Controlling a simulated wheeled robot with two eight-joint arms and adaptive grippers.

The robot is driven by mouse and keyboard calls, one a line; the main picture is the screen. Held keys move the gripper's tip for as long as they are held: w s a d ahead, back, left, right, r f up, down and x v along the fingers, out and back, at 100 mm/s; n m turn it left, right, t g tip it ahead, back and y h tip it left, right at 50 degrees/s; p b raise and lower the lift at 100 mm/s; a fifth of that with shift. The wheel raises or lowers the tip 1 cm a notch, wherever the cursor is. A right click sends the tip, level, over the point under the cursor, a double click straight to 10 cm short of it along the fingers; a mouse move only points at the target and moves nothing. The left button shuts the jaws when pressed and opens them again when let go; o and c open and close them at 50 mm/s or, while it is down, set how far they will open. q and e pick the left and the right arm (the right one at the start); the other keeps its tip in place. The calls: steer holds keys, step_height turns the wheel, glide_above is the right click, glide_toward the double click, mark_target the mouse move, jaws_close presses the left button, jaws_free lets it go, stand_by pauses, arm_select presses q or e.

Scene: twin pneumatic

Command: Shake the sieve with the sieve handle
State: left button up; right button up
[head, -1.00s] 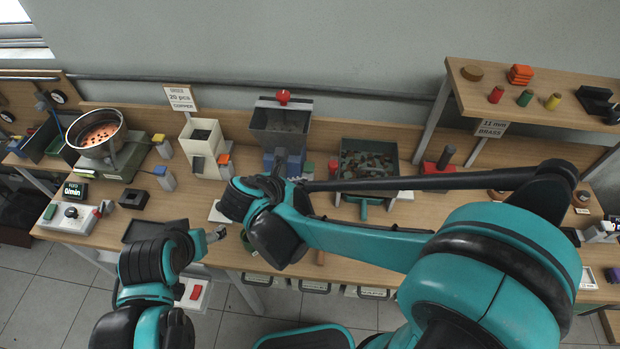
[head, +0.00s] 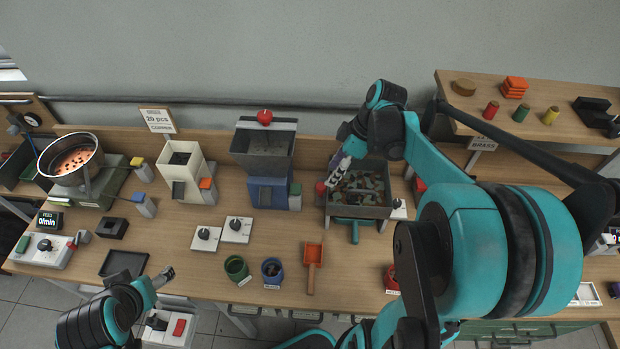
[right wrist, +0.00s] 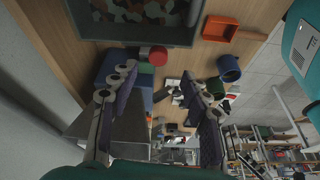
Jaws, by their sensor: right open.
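The sieve (head: 327,208) is a grey, square-walled tray holding mixed brown and green bits. A teal handle (head: 355,232) sticks out at its front, and a red knob (head: 320,187) sits at its left side. The tray (right wrist: 185,40) and red knob (right wrist: 153,56) also show in the right wrist view. My right gripper (head: 337,172) is over the sieve's left edge, close to the red knob; whether it touches is unclear. In the right wrist view its fingers (right wrist: 160,105) are apart with nothing held. My left gripper (head: 165,277) is at the table's front left, away from the sieve.
A grey hopper on a blue base (head: 265,192) stands left of the sieve. An orange scoop (head: 313,262), a green cup (head: 236,267) and a blue cup (head: 271,270) are in front. A raised shelf (head: 550,90) is at right.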

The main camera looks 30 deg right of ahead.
mark_target(322, 185)
steer(key=shift+d+r, duration=0.15)
steer(key=shift+w+f, duration=0.15)
steer(key=shift+f, duration=0.1)
steer(key=b+x, duration=0.2)
steer(key=x, duration=0.5)
steer(key=shift+w, duration=0.1)
